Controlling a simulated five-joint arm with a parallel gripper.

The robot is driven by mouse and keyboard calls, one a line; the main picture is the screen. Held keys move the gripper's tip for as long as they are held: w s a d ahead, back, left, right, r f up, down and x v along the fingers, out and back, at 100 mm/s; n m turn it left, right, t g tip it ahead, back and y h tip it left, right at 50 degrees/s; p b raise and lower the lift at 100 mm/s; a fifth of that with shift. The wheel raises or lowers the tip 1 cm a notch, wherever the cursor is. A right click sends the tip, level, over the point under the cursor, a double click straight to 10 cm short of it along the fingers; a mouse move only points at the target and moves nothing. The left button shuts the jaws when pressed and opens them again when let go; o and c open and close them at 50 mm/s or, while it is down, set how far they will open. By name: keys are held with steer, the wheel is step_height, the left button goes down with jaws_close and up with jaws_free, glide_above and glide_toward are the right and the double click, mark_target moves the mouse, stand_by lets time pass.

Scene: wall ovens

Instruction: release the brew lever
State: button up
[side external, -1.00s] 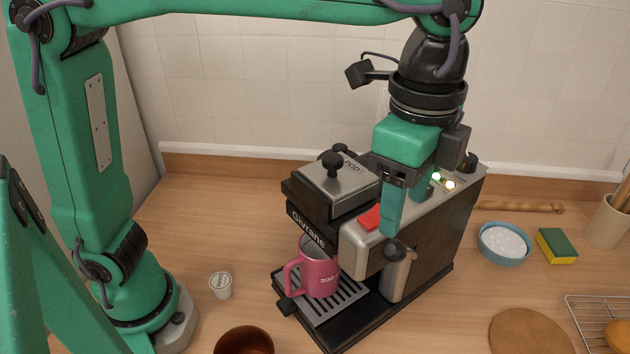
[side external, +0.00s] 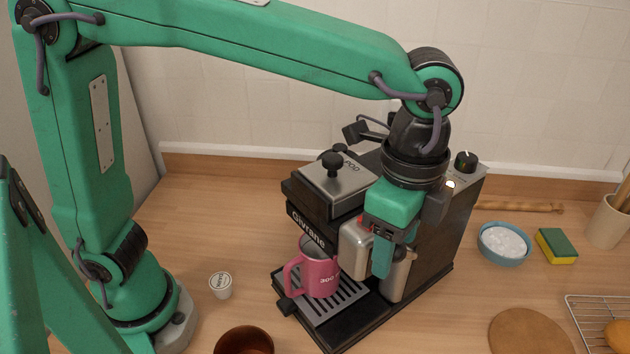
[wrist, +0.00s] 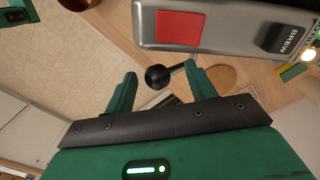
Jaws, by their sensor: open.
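The coffee machine (side external: 432,235) stands on the counter. A black ball knob (wrist: 155,77) on a short rod, which looks like the lever, shows in the wrist view between the fingertips of my open gripper (wrist: 161,70). There are visible gaps between the knob and both fingers. A black switch (wrist: 284,38) marked BREW sits on the machine's top, right of a red square panel (wrist: 178,28). In the side view my gripper (side external: 381,268) points down at the machine's front, hiding the knob. A pink mug (side external: 319,273) stands on the drip tray (side external: 333,308).
A white pod (side external: 220,284) and a brown bowl (side external: 244,341) are on the counter left of the machine. A blue bowl of white contents (side external: 503,243), a sponge (side external: 556,245), a round board (side external: 530,333) and a wire rack (side external: 590,310) are to the right.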

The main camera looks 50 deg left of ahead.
jaws_close()
steer(key=shift+w, duration=0.1)
steer(key=shift+w+r+g+y, duration=0.1)
steer(key=shift+w+g+y, duration=0.25)
steer(key=shift+g+y, duration=0.05)
steer(key=shift+a, duration=0.1)
jaws_free()
steer(key=shift+r, duration=0.15)
steer(key=shift+r, duration=0.1)
step_height(320, 180, up, 8)
steer(key=shift+w+d+f, duration=0.25)
steer(key=shift+d, duration=0.1)
stand_by(0.4)
steer(key=shift+c, duration=0.4)
